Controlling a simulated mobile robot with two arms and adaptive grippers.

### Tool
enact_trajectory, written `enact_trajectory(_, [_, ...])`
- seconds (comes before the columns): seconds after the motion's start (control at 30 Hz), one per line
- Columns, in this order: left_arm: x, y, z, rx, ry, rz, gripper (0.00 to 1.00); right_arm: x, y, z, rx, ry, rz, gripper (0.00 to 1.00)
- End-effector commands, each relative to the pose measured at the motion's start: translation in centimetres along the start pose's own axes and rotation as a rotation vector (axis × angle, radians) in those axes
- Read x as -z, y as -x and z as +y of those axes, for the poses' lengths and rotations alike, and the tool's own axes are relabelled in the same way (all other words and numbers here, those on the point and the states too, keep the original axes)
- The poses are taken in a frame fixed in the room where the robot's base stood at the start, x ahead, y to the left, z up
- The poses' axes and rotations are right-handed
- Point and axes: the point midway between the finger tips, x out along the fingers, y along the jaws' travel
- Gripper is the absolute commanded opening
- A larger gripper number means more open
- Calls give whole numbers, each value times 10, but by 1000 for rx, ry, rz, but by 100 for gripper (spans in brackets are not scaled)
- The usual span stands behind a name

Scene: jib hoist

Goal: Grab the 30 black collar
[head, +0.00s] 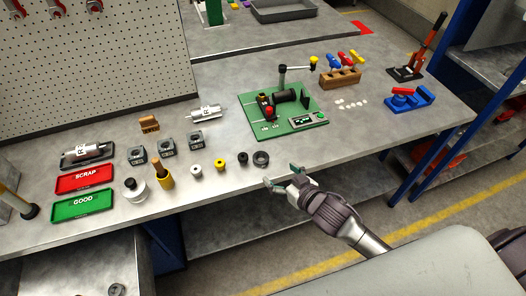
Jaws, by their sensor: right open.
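A black ring-shaped collar (261,159) lies on the grey workbench near its front edge, at the right end of a short row. A smaller dark collar (219,164) is in the same row; I cannot read a number on either. My left gripper is not in view.
Grey blocks (167,147) stand behind the row. A yellow-brown tool (164,175) and a white cylinder (135,190) stand to its left. A green fixture board (283,112) lies behind my gripper. Red scrap (84,179) and green good (82,204) trays are at left. The bench right of the black ring is clear.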

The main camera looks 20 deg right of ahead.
Motion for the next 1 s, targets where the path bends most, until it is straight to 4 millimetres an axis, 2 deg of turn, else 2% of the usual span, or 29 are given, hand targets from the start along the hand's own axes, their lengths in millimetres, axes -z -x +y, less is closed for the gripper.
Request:
enact_trajectory(0.1, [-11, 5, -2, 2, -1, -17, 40, 3, -26, 1, -1, 0, 4, 84])
enact_trajectory(0.23, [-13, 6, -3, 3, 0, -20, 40, 1, -47, 1, -1, 0, 2, 84])
enact_trajectory(0.57, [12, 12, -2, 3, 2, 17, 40, 0, -71, 2, -2, 1, 0, 84])
enact_trajectory(0.8, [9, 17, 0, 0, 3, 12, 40, -4, -102, 3, -2, 1, 1, 84])
enact_trajectory(1.0, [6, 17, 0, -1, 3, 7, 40, -5, -110, 3, 0, 0, 1, 84])
